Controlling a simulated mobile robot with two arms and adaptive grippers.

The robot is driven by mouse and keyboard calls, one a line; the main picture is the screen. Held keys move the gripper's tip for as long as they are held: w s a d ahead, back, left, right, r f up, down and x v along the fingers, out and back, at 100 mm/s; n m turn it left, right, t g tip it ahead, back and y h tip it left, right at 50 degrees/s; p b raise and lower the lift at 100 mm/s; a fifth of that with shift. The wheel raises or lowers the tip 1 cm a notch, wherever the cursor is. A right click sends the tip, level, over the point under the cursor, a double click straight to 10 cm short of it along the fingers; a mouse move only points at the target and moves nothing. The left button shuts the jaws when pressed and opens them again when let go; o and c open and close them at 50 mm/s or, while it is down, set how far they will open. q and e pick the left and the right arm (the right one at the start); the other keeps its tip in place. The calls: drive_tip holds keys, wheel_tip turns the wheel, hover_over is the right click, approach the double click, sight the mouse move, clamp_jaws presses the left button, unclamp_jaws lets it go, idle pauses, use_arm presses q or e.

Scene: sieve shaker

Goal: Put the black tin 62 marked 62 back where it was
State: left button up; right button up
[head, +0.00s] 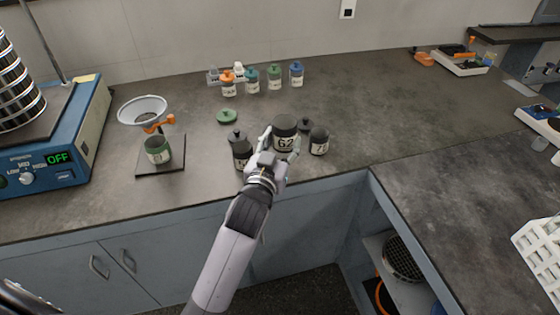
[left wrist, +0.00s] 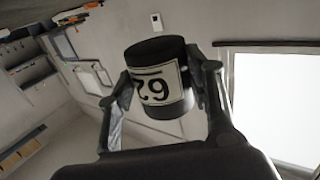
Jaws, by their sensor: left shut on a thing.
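The black tin 62 (head: 285,130) has a white label marked 62. My left gripper (head: 279,146) is shut on it and holds it near the bench's front edge. In the left wrist view the tin (left wrist: 158,78) sits between both fingers of the gripper (left wrist: 163,95), its label upside down in the picture. A black tin (head: 319,141) with a label stands just right of it. Another black tin (head: 241,150) stands just left, partly behind the gripper. Whether tin 62 touches the bench cannot be told. My right gripper is not in view.
A green lid (head: 227,117) lies behind the tins. Several colored-lid jars (head: 252,81) stand at the back. A funnel stand (head: 143,110) with a green jar (head: 158,150) and a blue shaker (head: 60,135) reading OFF are at left.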

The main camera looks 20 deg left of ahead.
sight(283, 120)
use_arm(q)
drive_tip(key=shift+n+y, duration=0.4)
drive_tip(key=shift+y, duration=0.4)
drive_tip(key=w+r, duration=0.1)
drive_tip(key=w, duration=0.1)
drive_tip(key=w+a, duration=0.1)
drive_tip(key=w, duration=0.2)
drive_tip(key=w+r, duration=0.1)
drive_tip(key=w, duration=0.1)
drive_tip(key=shift+w+a+r, duration=0.15)
drive_tip(key=shift+a+r, duration=0.1)
drive_tip(key=shift+r, duration=0.05)
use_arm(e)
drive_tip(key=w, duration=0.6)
use_arm(q)
wheel_tip(283, 120, up, 3)
drive_tip(key=w+a+n+y, duration=0.1)
drive_tip(key=w+a, duration=0.1)
drive_tip(key=w, duration=0.1)
wheel_tip(283, 120, down, 15)
drive_tip(key=shift+d+r+b, duration=0.1)
drive_tip(key=shift+b, duration=1.05)
wheel_tip(283, 120, down, 5)
drive_tip(key=shift+r+b, duration=0.1)
drive_tip(key=shift+b, duration=0.8)
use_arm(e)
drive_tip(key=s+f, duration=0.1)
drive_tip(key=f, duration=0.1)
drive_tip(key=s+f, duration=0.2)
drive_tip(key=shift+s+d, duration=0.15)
